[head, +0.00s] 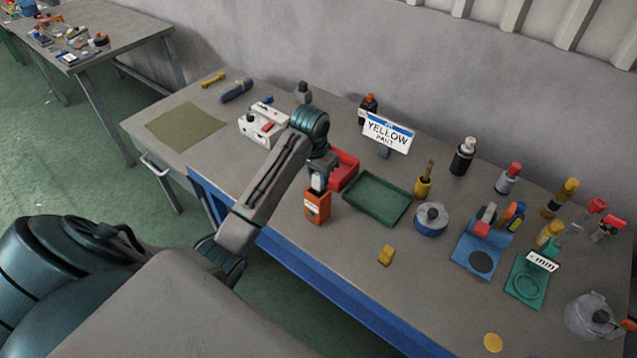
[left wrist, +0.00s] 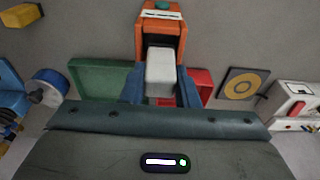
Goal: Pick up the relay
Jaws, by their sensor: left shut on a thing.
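A pale grey block (left wrist: 160,72), which looks like the relay, sits between the blue fingers of my left gripper (left wrist: 160,92) in the left wrist view. The gripper is shut on it. In the head view my left gripper (head: 319,177) points down just above an orange box (head: 317,207), and its fingers and the block are hard to make out there. The orange box (left wrist: 160,28) shows right beyond the block in the left wrist view, with a dark opening facing it. I cannot tell whether the block still touches the box. My right gripper is not in view.
A red tray (head: 344,168) and a green tray (head: 377,198) are close to the gripper. A white device (head: 263,124) stands to the left, a yellow block (head: 386,256) in front.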

